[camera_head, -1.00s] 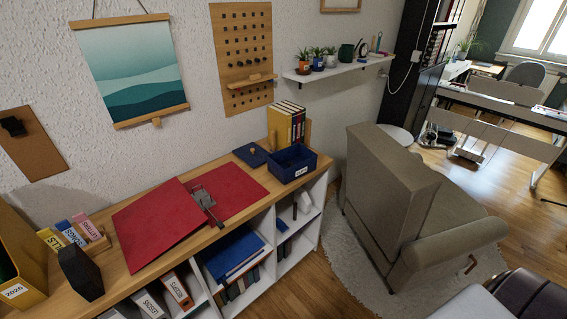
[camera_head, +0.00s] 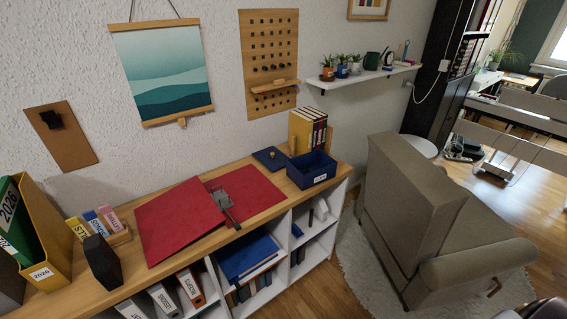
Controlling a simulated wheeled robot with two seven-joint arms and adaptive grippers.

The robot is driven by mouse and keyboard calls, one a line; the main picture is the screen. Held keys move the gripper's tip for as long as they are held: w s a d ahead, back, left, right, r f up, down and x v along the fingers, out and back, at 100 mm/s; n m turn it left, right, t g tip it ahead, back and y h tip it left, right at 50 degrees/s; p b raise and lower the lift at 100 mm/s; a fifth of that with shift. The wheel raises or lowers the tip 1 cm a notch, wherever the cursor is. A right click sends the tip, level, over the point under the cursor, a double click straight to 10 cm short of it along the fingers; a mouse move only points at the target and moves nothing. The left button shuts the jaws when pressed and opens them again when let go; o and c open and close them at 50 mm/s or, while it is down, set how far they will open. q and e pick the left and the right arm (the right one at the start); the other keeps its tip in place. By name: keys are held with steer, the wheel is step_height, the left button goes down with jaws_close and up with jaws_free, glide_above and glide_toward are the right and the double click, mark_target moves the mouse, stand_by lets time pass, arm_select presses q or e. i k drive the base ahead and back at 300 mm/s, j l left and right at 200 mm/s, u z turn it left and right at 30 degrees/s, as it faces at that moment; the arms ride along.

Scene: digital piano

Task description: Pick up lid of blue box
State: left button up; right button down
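A blue open-topped box (camera_head: 318,172) with a white label on its front sits at the right end of the wooden sideboard top. Its flat blue lid (camera_head: 270,159) lies on the sideboard just left of the box, with a small knob on top. The lid is off the box.
An open red binder (camera_head: 205,213) lies left of the lid on the sideboard (camera_head: 290,198). Yellow and dark books (camera_head: 308,131) stand behind the box. A beige armchair (camera_head: 420,205) stands to the right. A yellow file holder (camera_head: 45,240) is at the far left.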

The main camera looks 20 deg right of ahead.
mark_target(272, 158)
steer(key=i+l+u, duration=0.55)
steer(key=l+u, duration=0.25)
steer(key=l, duration=0.15)
steer(key=i, duration=0.05)
